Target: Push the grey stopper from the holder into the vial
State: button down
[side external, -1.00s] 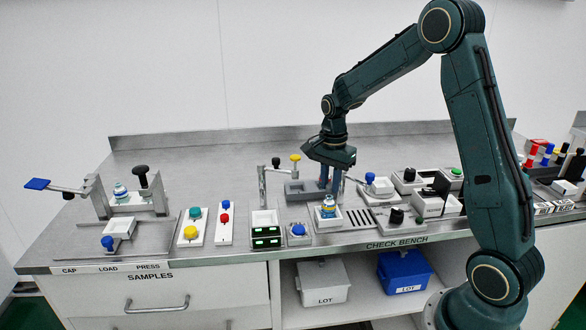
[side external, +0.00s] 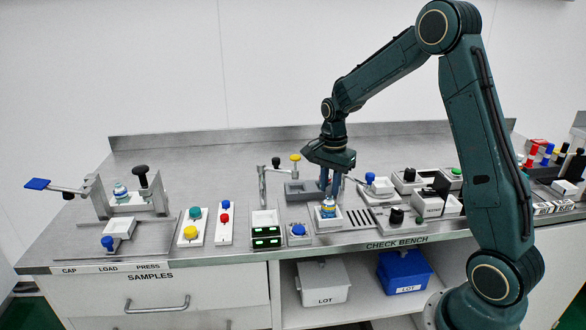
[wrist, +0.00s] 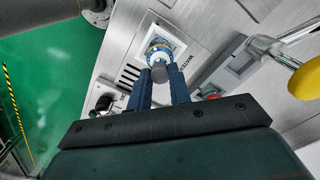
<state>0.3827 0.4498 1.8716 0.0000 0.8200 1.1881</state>
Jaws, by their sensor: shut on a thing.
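The vial (side external: 328,209) with a blue and yellow band stands upright in a small white stand right of centre on the bench. It also shows in the wrist view (wrist: 160,51). My gripper (side external: 328,194) points down just over the vial. In the wrist view, its two fingers (wrist: 159,75) are shut on the grey stopper (wrist: 159,73), which lines up with the vial's top. I cannot tell whether the stopper touches the vial. The stopper is hidden in the side view. I cannot make out which piece is the stopper's holder.
A grey block (side external: 298,191) lies behind and left of the vial, near a post with a yellow knob (side external: 295,158). A slotted plate (side external: 359,218) is just right. A blue-button box (side external: 298,231) stands left. Another banded vial (side external: 120,192) sits in the far-left press.

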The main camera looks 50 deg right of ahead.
jog(key=shift+f, duration=0.45)
dwell(0.9)
dwell(0.3)
jog(key=c, duration=1.2)
grip_release()
jog(key=shift+r, duration=0.1)
notch_tip(320, 180, up, 14)
